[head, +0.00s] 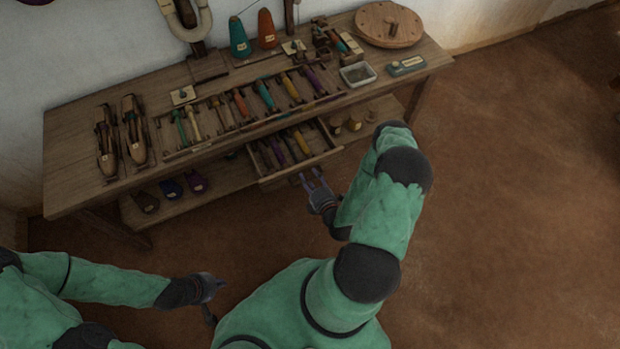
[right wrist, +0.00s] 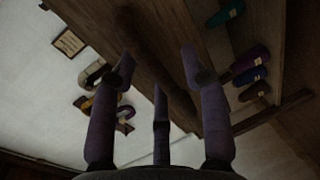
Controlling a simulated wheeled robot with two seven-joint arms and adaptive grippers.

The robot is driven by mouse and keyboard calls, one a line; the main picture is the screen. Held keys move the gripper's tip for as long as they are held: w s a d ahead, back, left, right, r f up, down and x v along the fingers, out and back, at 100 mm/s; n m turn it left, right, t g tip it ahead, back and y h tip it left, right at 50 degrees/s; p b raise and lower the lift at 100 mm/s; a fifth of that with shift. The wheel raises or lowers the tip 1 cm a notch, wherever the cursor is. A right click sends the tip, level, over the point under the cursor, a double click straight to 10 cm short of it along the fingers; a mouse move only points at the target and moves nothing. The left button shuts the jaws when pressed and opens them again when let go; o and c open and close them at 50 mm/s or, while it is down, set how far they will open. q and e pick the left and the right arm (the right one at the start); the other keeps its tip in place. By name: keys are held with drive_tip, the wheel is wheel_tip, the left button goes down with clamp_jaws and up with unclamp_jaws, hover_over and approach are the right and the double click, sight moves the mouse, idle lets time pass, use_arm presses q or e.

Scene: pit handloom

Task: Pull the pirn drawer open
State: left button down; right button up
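The pirn drawer (head: 280,176) stands out from under the front of the wooden table, with several coloured pirns (head: 292,144) showing inside. My right gripper (head: 311,177) is just in front of the drawer's front board, with its fingers spread and nothing between them. Whether a fingertip touches the board cannot be told. In the right wrist view, the fingers (right wrist: 158,62) are apart with dark brown wood behind them. The drawer's handle cannot be made out. My left gripper (head: 212,286) is low at the left, away from the table; its fingers are too small and dark to read.
The table (head: 75,160) holds a rack of coloured pirns (head: 240,103), shuttles (head: 135,130), two cones (head: 266,28), a small tray (head: 345,79) and a round wooden disc (head: 388,22). Dark yarn cones (head: 171,188) sit on the lower shelf. The floor (head: 500,200) at right is clear.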

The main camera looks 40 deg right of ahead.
drive_tip(key=v, duration=1.2)
idle(0.7)
